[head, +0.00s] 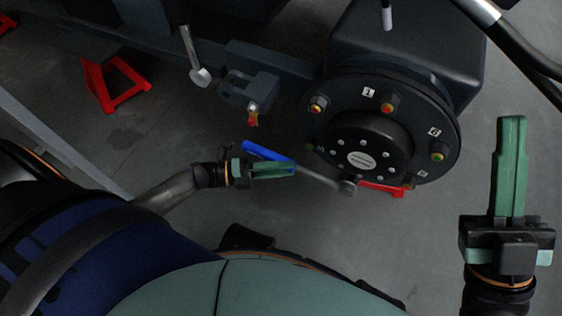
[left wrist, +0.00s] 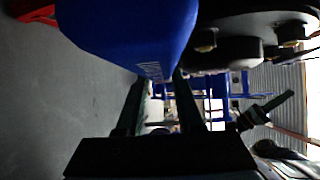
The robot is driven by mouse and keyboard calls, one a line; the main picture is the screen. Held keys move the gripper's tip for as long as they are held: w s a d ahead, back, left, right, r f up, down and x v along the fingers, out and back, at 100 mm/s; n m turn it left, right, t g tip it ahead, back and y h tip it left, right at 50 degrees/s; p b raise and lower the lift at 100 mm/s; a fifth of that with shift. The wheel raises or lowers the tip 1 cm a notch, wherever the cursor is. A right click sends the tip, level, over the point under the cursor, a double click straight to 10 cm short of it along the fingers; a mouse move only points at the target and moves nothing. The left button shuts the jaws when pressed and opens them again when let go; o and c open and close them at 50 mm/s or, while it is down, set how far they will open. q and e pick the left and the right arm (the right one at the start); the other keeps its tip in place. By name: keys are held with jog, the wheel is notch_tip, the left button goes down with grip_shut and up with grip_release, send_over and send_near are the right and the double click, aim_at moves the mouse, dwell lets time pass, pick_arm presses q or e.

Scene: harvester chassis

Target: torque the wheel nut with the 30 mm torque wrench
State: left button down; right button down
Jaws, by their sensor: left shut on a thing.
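The torque wrench has a blue handle (head: 262,152) and a thin grey shaft (head: 318,177) running down to the right. Its round head (head: 349,187) is at the lower rim of the black wheel hub (head: 345,135); I cannot tell whether it sits on a nut. Wheel nuts with coloured marks (head: 388,104) ring the hub. My left gripper (head: 284,168) is shut on the wrench's handle, which fills the upper left wrist view (left wrist: 135,32). My right gripper (head: 509,150) is raised at the right, apart from the hub; whether its fingers are parted is unclear.
A red stand (head: 112,84) is on the grey floor at the upper left. A bracket with a grey block (head: 248,88) sticks out left of the hub. Something red (head: 382,188) shows below the hub. Dark pipes (head: 515,45) cross the upper right. Floor between the hub and my right gripper is clear.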

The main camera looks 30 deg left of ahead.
aim_at(285, 160)
pick_arm(q)
jog(key=shift+w+r, duration=0.1)
jog(key=shift+w, duration=0.35)
